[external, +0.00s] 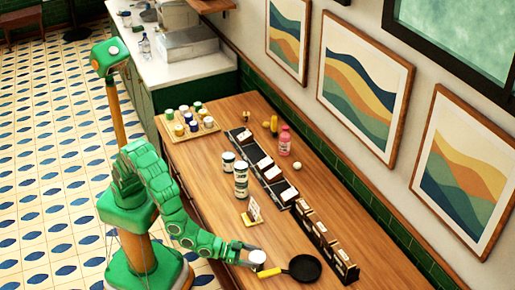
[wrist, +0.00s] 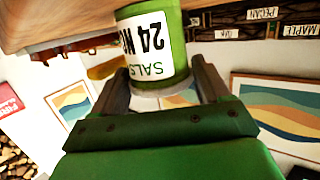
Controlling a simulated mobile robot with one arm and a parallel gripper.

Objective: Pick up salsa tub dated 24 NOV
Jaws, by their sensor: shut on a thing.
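The salsa tub (wrist: 155,45) is green with a white label. It appears upside down in the wrist view, where the label reads "SALS" and "24 N", with the rest cut off or turned away. My gripper (wrist: 160,88) is shut on this tub, one dark finger on each side of it. In the external view my gripper (external: 246,257) is low at the table's near edge, with the pale top of the tub (external: 258,256) at its tip. I cannot tell whether the tub's base touches the table.
A black skillet (external: 305,267) lies just right of my gripper on the wooden table (external: 215,205). A small card stand (external: 252,213) and stacked canisters (external: 241,181) stand further back. A tray (external: 172,133) holds several small jars.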

